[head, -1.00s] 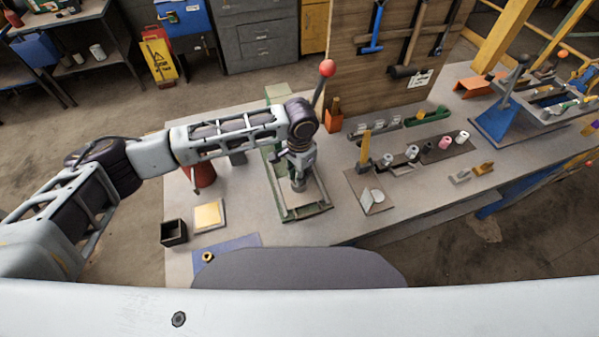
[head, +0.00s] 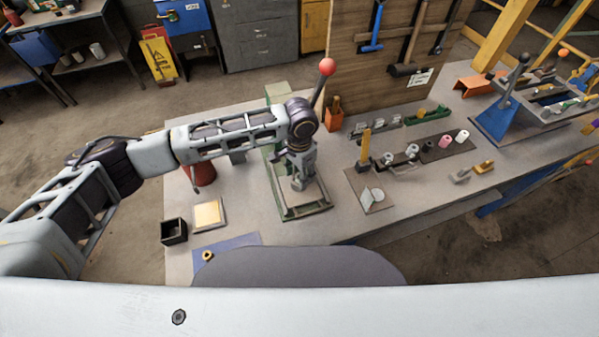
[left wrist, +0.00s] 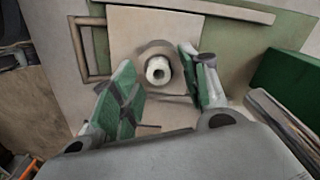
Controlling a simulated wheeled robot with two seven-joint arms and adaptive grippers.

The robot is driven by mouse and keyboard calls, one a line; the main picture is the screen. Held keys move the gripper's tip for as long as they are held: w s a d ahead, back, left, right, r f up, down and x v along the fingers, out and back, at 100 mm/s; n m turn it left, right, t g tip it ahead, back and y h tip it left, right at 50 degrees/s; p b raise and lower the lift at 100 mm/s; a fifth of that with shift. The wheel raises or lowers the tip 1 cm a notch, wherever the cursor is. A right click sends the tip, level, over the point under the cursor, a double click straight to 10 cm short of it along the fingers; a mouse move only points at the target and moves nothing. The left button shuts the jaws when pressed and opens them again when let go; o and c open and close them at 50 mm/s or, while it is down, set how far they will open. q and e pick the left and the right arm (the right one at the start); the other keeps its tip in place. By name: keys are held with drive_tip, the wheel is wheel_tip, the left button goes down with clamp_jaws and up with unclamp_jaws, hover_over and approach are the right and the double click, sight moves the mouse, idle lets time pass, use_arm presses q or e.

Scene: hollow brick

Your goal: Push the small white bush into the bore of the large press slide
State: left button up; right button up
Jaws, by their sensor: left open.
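The small white bush (left wrist: 158,70) shows in the left wrist view as an upright ring with a dark hole. It sits at the middle of a grey round part (left wrist: 147,50), which seems to be the large press slide, on a pale plate. I cannot tell how deep the bush sits. My left gripper (head: 299,178) is open above the press base (head: 310,211), pointing down. Its green-padded fingers stand on either side of the bush and grey part, apart from the bush. In the head view the gripper mostly hides them. My right gripper is not in view.
The press lever with a red knob (head: 327,67) rises behind my left wrist. Racks of small parts (head: 447,145) stand right. The bench front is mostly clear.

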use_arm(q)
drive_tip(key=shift+r, duration=0.1)
wheel_tip(320, 180, up, 12)
idle(0.8)
idle(1.1)
